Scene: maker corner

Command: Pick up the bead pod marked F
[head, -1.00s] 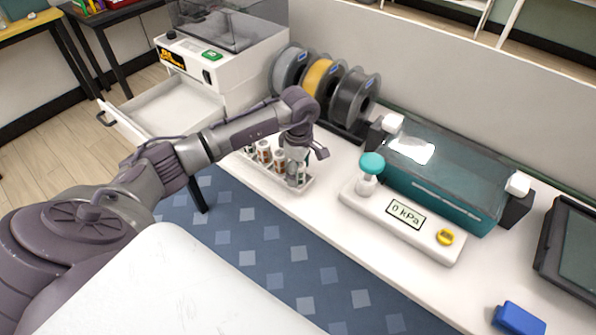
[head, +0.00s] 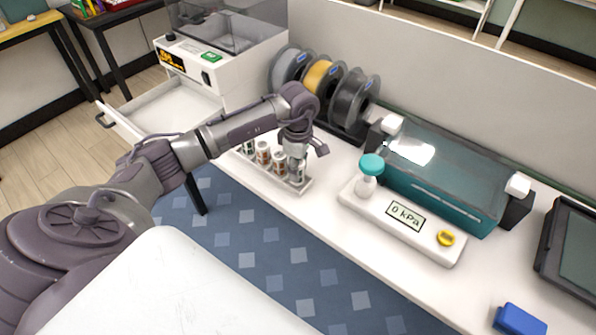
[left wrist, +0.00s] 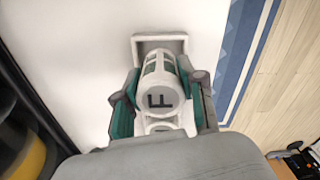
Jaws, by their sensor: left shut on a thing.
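The bead pod marked F (left wrist: 159,98) is a white cylinder with green windows; its end with a dark F faces the camera in the left wrist view. My left gripper (left wrist: 160,104) is shut on it, one finger on each side. In the head view my left gripper (head: 298,165) is over the right end of the pod tray (head: 300,188), and it mostly hides the pod. Several other pods (head: 263,153) stand in a row in the tray. Whether the F pod is clear of the tray cannot be told. My right gripper is not in view.
A white pump base with a 0 kPa display (head: 405,215) and a teal machine (head: 440,180) stand right of the tray. Filament spools (head: 352,98) stand behind. An open drawer (head: 160,110) is at left. A blue block (head: 520,320) lies at front right.

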